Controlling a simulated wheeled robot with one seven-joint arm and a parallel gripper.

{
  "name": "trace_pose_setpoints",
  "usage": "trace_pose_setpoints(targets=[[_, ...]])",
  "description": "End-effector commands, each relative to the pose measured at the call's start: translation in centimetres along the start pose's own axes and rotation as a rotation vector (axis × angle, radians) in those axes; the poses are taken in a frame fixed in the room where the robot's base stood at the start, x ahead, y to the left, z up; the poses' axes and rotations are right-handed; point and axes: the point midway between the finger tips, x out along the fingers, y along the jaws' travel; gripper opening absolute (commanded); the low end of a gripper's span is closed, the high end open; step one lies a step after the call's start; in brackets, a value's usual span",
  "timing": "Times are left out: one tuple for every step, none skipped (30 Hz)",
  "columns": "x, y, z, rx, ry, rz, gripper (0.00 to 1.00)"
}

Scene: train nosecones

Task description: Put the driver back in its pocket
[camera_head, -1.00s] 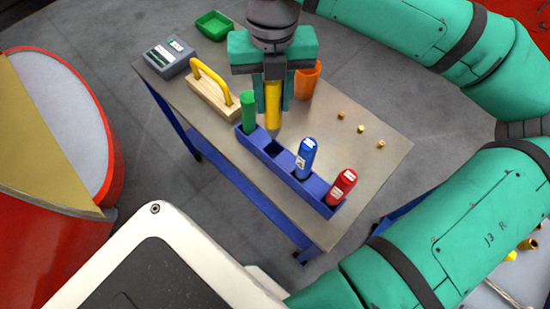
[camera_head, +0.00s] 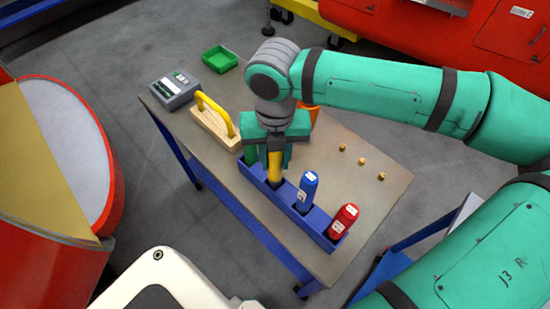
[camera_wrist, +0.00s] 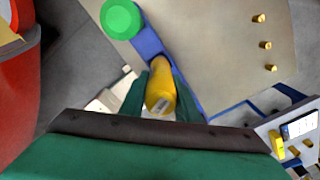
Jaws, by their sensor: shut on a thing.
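My gripper (camera_head: 275,158) is shut on a yellow-handled driver (camera_head: 274,170), held upright over the blue holder (camera_head: 262,187). The driver's lower end is at the pocket between the green handle and the blue handle; I cannot tell how deep it sits. In the wrist view the yellow driver (camera_wrist: 160,90) is between my fingers (camera_wrist: 158,98), over the blue holder (camera_wrist: 148,42). A green handle (camera_head: 250,153) stands in the pocket to the left, partly hidden by my gripper. A blue handle (camera_head: 307,190) and a red handle (camera_head: 342,220) stand in the pockets to the right.
The holder lies along the near edge of the table (camera_head: 345,195). A wooden block with a yellow handle (camera_head: 215,122), a grey device (camera_head: 175,90) and a green tray (camera_head: 219,59) are at the left. An orange cup (camera_head: 310,112) is behind my gripper. Small brass pieces (camera_head: 361,161) lie right.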

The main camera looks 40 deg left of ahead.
Motion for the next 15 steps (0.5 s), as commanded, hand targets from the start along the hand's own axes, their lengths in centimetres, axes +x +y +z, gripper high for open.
trace_pose_setpoints(targets=[[0.23, 0.02, 0.03, -0.001, -0.001, 0.0, 0.04], [0.31, 0.01, 0.04, -0.001, -0.002, 0.0, 0.04], [0.37, 0.01, 0.05, -0.001, -0.002, 0.0, 0.04], [0.38, 0.01, 0.05, -0.001, -0.003, 0.0, 0.04], [0.37, 0.01, 0.05, -0.001, -0.003, 0.0, 0.04], [0.36, 0.01, 0.05, -0.001, -0.003, 0.0, 0.04], [0.35, 0.01, 0.05, -0.001, -0.002, 0.0, 0.04], [0.35, 0.01, 0.05, -0.001, -0.002, 0.0, 0.04], [0.36, 0.01, 0.05, -0.001, -0.002, 0.0, 0.04], [0.39, 0.02, 0.05, -0.001, -0.002, 0.0, 0.04], [0.44, 0.02, 0.05, -0.001, -0.002, 0.001, 0.04], [0.55, 0.03, 0.05, -0.001, -0.002, 0.001, 0.04], [0.61, 0.02, 0.03, -0.001, -0.001, 0.001, 0.31], [0.58, 0.01, 0.04, -0.001, -0.002, 0.0, 0.38], [0.57, 0.0, 0.04, -0.001, -0.002, 0.0, 0.48]])
